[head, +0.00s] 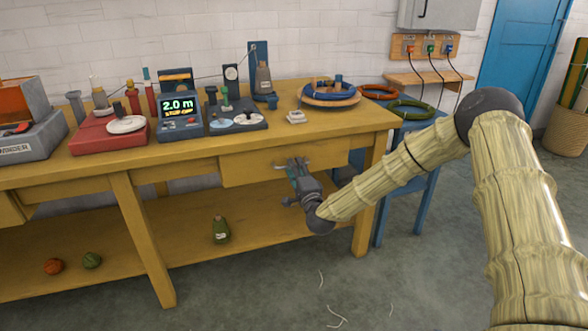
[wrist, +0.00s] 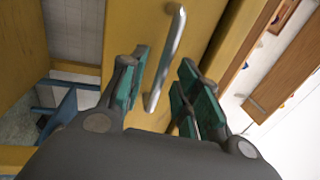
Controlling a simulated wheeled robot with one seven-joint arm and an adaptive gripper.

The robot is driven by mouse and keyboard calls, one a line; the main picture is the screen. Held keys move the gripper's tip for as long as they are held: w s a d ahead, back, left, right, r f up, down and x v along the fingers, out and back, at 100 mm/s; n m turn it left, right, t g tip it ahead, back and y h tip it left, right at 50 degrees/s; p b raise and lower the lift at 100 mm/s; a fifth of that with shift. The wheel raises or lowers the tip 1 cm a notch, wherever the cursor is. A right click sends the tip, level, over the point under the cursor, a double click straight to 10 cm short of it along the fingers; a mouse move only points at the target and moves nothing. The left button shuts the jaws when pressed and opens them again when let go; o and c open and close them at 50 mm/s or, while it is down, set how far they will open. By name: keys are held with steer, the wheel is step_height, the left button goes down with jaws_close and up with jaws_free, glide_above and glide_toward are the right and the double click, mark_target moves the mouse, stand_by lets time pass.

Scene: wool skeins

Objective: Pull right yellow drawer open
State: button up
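The right yellow drawer (head: 240,167) is in the front of the yellow workbench. It looks shut or nearly so in the head view. In the wrist view, the silver bar handle (wrist: 169,50) runs slantwise across the yellow drawer front (wrist: 137,22). The green-padded fingers of my gripper (wrist: 162,82) are apart, one on each side of the handle's near end. A gap shows on both sides, and no firm contact is visible.
The workbench top (head: 230,143) carries a red scale (head: 105,136), a blue display unit (head: 180,120) and a blue-rimmed round tray (head: 330,98). A blue stool (head: 402,180) stands at the right. A green bottle-like thing (head: 221,230) is on the lower shelf. The floor in front is mostly clear.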

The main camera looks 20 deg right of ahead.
steer(key=shift+w+r, duration=0.15)
steer(key=shift+w, duration=0.7)
jaws_close()
steer(key=shift+s+a, duration=0.1)
